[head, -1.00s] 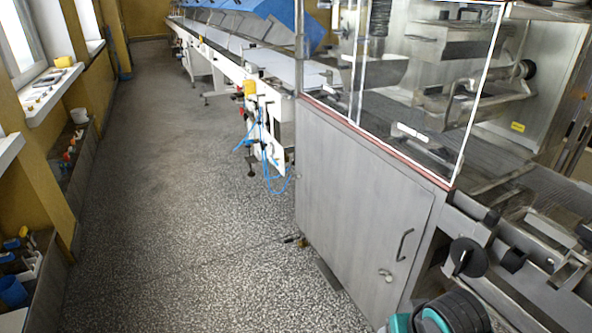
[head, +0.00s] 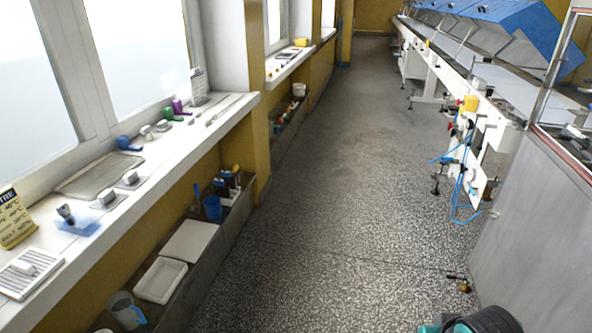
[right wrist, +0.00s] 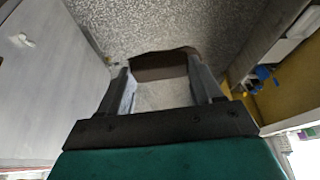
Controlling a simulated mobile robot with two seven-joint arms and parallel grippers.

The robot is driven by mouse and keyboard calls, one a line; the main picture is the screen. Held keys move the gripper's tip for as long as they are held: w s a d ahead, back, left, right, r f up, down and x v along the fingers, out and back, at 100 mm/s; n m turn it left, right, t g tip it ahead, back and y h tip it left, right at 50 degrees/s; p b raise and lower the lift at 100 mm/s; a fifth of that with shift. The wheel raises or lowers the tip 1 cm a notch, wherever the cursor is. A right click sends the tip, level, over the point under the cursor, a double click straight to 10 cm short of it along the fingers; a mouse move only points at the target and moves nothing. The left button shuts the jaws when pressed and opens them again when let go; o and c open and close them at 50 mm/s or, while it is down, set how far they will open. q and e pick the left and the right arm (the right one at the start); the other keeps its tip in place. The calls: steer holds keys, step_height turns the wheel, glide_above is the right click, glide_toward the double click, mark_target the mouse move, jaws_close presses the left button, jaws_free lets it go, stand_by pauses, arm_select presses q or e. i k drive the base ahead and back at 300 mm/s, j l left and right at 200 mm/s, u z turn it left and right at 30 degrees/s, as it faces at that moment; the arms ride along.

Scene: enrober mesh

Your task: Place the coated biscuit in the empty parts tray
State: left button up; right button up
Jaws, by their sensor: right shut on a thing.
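My right gripper (right wrist: 160,64) shows in the right wrist view, shut on a dark brown slab, the coated biscuit (right wrist: 160,73), held between its fingertips above the speckled floor. In the head view only a green and black part of my right arm shows at the bottom right; the gripper and biscuit are outside that view. A shallow white tray (head: 161,280), which looks empty, sits in the grey trough below the window sill at the lower left. It looks like the empty parts tray. My left gripper is in neither view.

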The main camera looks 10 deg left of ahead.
mark_target(95, 185)
steer(key=i+u, duration=0.15)
steer(key=u, duration=1.15)
steer(key=i+l+u, duration=0.1)
steer(key=u, duration=0.25)
steer(key=l+u, duration=0.15)
steer(key=u, duration=0.2)
steer(key=i+l+u, duration=0.1)
steer(key=u, duration=0.25)
steer(key=l+u, duration=0.55)
steer(key=l, duration=0.6)
steer(key=i+l+u, duration=0.1)
steer(key=l, duration=0.25)
